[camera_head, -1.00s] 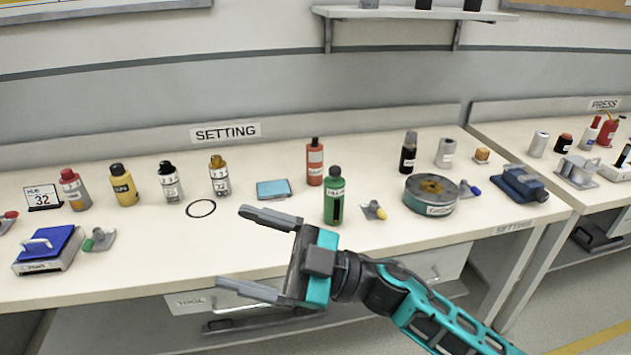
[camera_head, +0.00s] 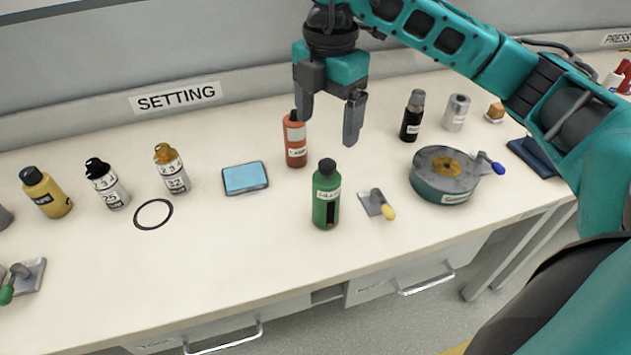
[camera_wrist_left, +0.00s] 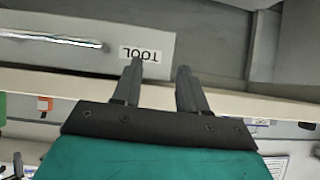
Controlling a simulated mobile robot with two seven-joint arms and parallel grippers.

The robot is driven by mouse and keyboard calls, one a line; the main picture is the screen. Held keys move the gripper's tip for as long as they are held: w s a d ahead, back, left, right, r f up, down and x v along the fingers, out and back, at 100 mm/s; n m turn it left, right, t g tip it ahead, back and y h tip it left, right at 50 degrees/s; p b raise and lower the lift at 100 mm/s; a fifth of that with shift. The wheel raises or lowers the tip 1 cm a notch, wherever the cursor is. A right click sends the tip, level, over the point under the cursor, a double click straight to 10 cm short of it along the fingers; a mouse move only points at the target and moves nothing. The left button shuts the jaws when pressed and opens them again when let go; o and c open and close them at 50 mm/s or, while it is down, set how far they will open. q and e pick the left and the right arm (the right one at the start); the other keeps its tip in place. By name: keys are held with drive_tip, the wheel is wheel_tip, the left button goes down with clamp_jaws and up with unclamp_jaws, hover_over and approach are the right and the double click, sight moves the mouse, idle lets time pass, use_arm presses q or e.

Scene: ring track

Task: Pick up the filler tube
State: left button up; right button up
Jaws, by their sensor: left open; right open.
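No label reading filler tube is legible, so I cannot tell for sure which container it is. A red-orange bottle (camera_head: 296,146) with a dark cap and pale label stands upright near the back of the table. My right gripper (camera_head: 326,130) is open and empty, pointing down; its left finger shows close beside that bottle's cap. A green bottle (camera_head: 326,203) stands in front, and a yellow bottle (camera_head: 49,196) with a dark cap stands far left. My left gripper (camera_wrist_left: 160,66) is open and empty in the left wrist view, by the table edge and drawer.
Bottles marked 25 (camera_head: 109,186) and 32 (camera_head: 172,171), a black ring (camera_head: 153,214) and a blue pad (camera_head: 245,178) lie left. A lever clamp (camera_head: 376,205), round fixture (camera_head: 443,175), black bottle (camera_head: 412,118) and grey cylinder (camera_head: 455,113) are right. The front-centre table is clear.

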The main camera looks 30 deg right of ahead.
sight(327, 175)
drive_tip(key=shift+d+f, duration=0.2)
drive_tip(key=shift+f, duration=0.15)
drive_tip(key=f, duration=1.2)
drive_tip(key=shift+s+a, duration=0.15)
drive_tip(key=shift+s, duration=0.05)
drive_tip(key=shift+r, duration=0.1)
clamp_jaws()
